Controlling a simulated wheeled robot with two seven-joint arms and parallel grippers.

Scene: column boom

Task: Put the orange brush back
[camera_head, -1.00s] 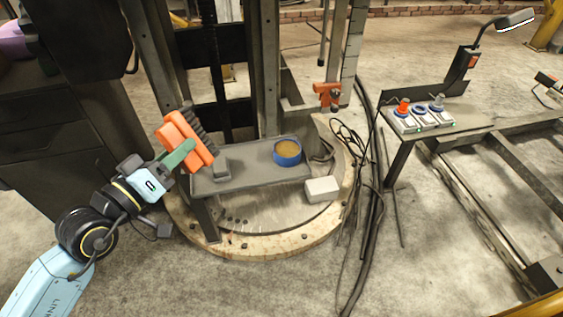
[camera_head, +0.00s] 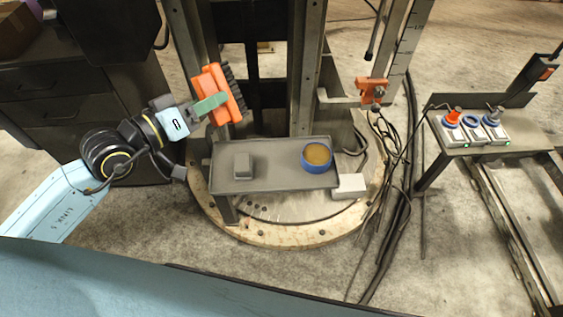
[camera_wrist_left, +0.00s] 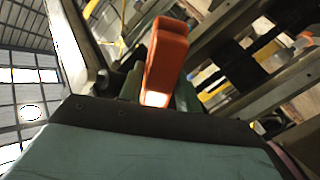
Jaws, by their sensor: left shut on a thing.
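The orange brush (camera_head: 214,84) with dark bristles is held in my left gripper (camera_head: 208,105), above and to the left of the grey tray shelf (camera_head: 275,181). The gripper is shut on the brush, whose bristles face right. In the left wrist view, the orange brush (camera_wrist_left: 166,58) stands up between the green fingers (camera_wrist_left: 158,92). My right gripper is not in view.
On the shelf are a grey block (camera_head: 243,166) and a blue-rimmed tin (camera_head: 316,157). A white box (camera_head: 349,186) sits beside it on the round base. An orange clamp (camera_head: 372,90) is on the column at right. A control box (camera_head: 470,128) stands on the right bench.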

